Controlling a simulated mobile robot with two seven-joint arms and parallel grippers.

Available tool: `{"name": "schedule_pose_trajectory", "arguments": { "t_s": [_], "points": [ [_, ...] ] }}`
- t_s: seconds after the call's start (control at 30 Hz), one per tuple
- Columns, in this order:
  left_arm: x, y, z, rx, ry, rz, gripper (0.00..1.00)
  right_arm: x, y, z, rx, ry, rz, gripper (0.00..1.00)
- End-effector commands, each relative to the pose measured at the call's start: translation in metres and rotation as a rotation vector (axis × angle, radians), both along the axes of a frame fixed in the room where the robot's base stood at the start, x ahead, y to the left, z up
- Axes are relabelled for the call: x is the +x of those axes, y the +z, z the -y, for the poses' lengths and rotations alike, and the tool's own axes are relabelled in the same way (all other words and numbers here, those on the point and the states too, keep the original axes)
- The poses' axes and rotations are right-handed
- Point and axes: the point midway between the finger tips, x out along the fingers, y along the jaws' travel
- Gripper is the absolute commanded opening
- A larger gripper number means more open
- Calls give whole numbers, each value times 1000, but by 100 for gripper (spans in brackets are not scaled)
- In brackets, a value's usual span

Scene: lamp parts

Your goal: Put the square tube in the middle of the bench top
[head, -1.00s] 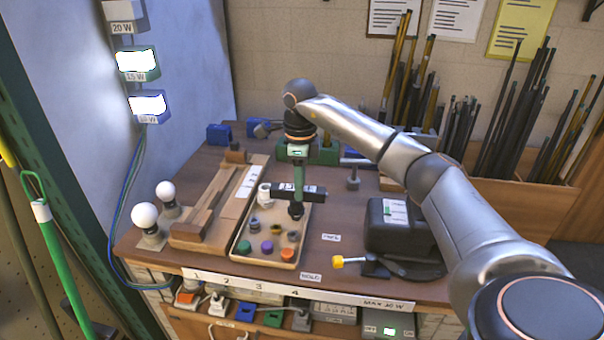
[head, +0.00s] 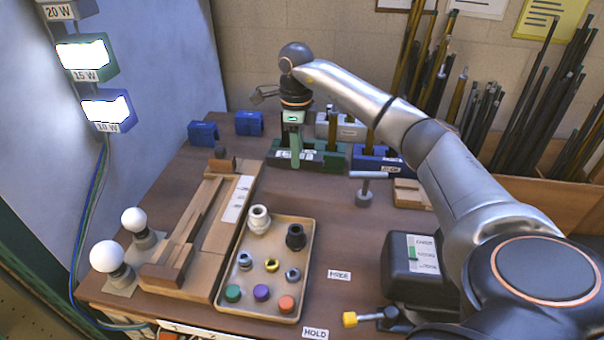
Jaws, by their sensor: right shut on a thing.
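My right gripper (head: 295,160) points down in front of a green holder block (head: 334,160) at the back of the bench top (head: 345,235). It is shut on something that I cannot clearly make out. A green upright piece shows at the jaws and overlaps the holder block behind it. I cannot pick out the square tube with certainty. Slim upright tubes rise behind the holder blocks. The middle of the bench top, right of the parts tray (head: 306,305), is largely bare. My left gripper is not in view.
The tray holds several sockets and coloured caps. A wooden jig (head: 165,275) and two bulbs (head: 106,257) stand left of it. A black machine (head: 412,283) stands at right, with a grey T-handled post (head: 365,195) behind it. Blue blocks (head: 249,122) stand at the back left.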

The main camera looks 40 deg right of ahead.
Motion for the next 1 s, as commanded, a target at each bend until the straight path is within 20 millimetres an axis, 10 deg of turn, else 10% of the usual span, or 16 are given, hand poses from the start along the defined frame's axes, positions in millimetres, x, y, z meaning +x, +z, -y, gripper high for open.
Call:
{"name": "schedule_pose_trajectory", "arguments": {
  "t_s": [1.0],
  "points": [
    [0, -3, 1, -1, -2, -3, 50, 0, -100, 0, 0, 0, 1, 0]
  ]
}}
